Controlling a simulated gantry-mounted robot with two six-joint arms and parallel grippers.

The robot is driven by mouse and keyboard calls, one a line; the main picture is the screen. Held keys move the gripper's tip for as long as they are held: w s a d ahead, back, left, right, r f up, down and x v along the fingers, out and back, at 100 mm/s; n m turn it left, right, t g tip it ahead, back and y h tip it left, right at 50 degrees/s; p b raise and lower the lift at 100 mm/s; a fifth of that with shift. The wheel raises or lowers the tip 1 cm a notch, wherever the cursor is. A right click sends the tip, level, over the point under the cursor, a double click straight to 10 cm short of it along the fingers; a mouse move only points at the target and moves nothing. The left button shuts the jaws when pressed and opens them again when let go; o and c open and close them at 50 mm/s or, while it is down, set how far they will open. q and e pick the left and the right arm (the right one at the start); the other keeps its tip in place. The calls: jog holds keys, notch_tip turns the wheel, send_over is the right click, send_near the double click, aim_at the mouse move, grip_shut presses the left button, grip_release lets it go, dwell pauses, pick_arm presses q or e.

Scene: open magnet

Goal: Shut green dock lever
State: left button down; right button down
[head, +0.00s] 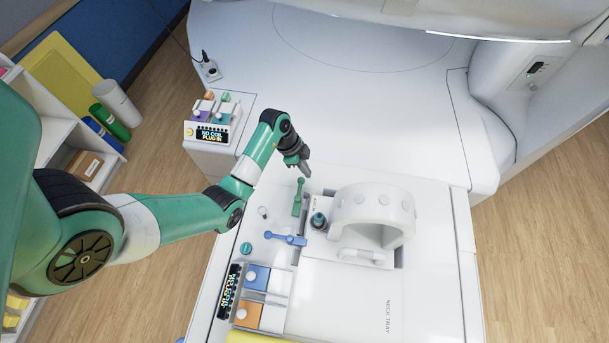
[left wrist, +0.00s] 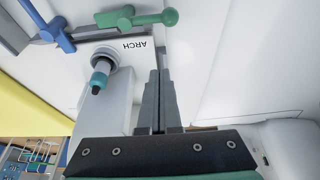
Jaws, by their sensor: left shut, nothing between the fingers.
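The green dock lever (head: 299,197) stands at the back left of the white table, beside the coil dock. In the left wrist view the green lever (left wrist: 140,18) lies across the top, with a round knob at its right end. My left gripper (head: 304,168) is just behind and above the green lever in the head view, apart from it. In the left wrist view my gripper's fingers (left wrist: 158,80) are pressed together and empty, pointing toward the lever. A blue lever (head: 286,239) lies in front of the green one; it also shows in the left wrist view (left wrist: 57,35). My right gripper is out of view.
A white arched coil (head: 372,215) stands right of the levers. A dark teal-tipped plug (head: 318,220) sits between them, also in the left wrist view (left wrist: 98,78). The table behind is clear.

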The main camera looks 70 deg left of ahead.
aim_at(303, 183)
pick_arm(q)
jog(key=b+x, duration=0.3)
jog(key=x, duration=0.6)
jog(key=shift+f, duration=0.15)
jog(key=shift+s+a+f, duration=0.1)
jog(key=shift+s+a, duration=0.35)
jog(key=shift+s, duration=0.4)
jog(key=shift+s+a+f, duration=0.1)
jog(key=shift+s+a, duration=0.35)
jog(key=shift+s, duration=0.4)
